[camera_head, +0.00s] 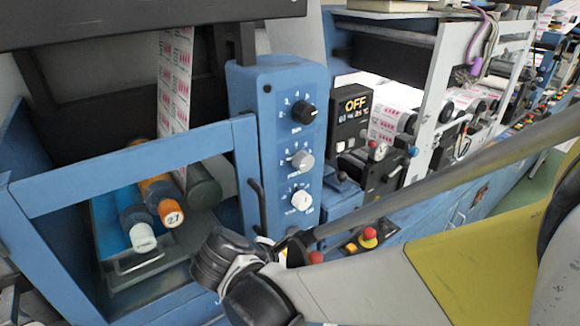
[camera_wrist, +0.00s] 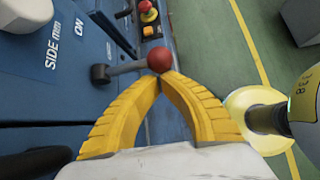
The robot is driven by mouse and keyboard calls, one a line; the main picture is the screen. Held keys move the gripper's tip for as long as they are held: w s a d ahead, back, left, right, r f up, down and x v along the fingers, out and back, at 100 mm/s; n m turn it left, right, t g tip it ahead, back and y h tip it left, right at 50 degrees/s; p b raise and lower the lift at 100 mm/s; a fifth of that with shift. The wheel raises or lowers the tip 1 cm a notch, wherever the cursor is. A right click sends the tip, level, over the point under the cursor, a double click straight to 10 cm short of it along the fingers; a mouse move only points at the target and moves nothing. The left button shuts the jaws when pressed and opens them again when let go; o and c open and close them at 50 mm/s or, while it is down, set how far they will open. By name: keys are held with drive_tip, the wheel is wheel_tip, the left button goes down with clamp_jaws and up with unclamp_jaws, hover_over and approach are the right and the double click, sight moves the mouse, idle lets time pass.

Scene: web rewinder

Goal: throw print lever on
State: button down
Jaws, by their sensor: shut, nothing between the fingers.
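The print lever is a grey rod on a dark pivot, ending in a red ball knob (camera_wrist: 160,59) in the wrist view. The rod points sideways from the blue panel, and an "ON" label stands on the panel above the pivot. The knob also shows in the head view (camera_head: 316,257), low in front of the blue panel. My gripper (camera_wrist: 164,77) has yellow ribbed fingers, shut with nothing between them. The tips are right at the knob's near side; I cannot tell whether they touch it. In the head view my arm hides part of the gripper and lever.
The blue panel (camera_head: 284,130) carries several dials. A red push button (camera_head: 369,233) sits right of the lever. A black handle (camera_head: 258,206) stands left of it.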

drive_tip(key=shift+d+r+p, duration=0.1)
drive_tip(key=shift+r+p, duration=0.8)
drive_tip(key=shift+r, duration=0.65)
